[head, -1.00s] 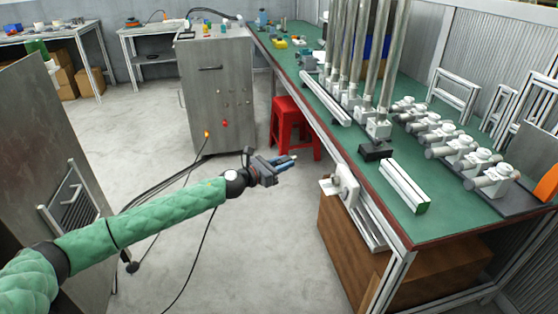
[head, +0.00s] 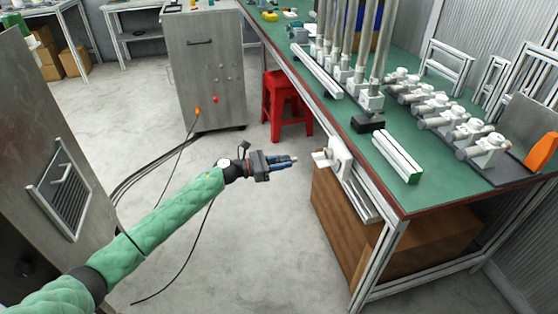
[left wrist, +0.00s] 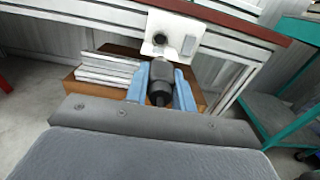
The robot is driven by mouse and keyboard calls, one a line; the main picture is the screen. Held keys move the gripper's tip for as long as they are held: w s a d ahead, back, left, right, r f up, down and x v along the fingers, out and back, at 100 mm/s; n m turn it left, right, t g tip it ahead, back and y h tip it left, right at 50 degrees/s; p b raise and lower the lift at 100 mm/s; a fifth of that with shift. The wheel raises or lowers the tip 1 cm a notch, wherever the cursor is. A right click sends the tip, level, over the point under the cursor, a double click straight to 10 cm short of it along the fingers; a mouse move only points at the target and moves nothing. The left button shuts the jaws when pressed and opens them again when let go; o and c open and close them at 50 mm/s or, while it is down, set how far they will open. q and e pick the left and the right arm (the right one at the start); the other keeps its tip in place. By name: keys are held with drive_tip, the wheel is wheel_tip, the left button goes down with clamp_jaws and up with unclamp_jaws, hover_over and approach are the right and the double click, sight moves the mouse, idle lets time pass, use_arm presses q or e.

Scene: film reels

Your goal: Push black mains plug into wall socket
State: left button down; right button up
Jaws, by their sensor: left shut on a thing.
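My left gripper (head: 283,161) is shut on the black mains plug (left wrist: 160,82). In the left wrist view the plug sits between the two blue fingers (left wrist: 182,92); in the head view it is too small to make out well. The white wall socket (head: 339,154) is fixed at the side edge of the green bench, to the right of my fingertips, with a gap between. In the left wrist view the socket plate (left wrist: 170,22) is beyond the plug, with a dark round recess (left wrist: 188,45). The plug's front end overlaps its lower part. My right gripper is not in view.
The green bench (head: 405,170) carries metal posts and several white fittings. A wooden box (head: 335,225) stands under it. A red stool (head: 287,105) and a grey cabinet (head: 205,75) stand behind my gripper. Black cables lie on the floor.

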sight(316, 159)
use_arm(q)
drive_tip(key=shift+w+d+r, duration=0.1)
drive_tip(key=shift+w+d, duration=0.05)
drive_tip(key=shift+d, duration=0.25)
drive_tip(key=shift+p+x, duration=0.3)
drive_tip(key=shift+x, duration=0.55)
drive_tip(key=shift+w+d, duration=0.1)
drive_tip(key=shift+d, duration=0.25)
drive_tip(key=x, duration=0.3)
drive_tip(key=shift+d+b, duration=0.1)
drive_tip(key=shift+b, duration=0.25)
drive_tip(key=shift+w+d, duration=0.1)
drive_tip(key=shift+d, duration=0.15)
drive_tip(key=shift+b+x, duration=0.95)
drive_tip(key=shift+x, duration=1.7)
drive_tip(key=c, duration=1.1)
unclamp_jaws()
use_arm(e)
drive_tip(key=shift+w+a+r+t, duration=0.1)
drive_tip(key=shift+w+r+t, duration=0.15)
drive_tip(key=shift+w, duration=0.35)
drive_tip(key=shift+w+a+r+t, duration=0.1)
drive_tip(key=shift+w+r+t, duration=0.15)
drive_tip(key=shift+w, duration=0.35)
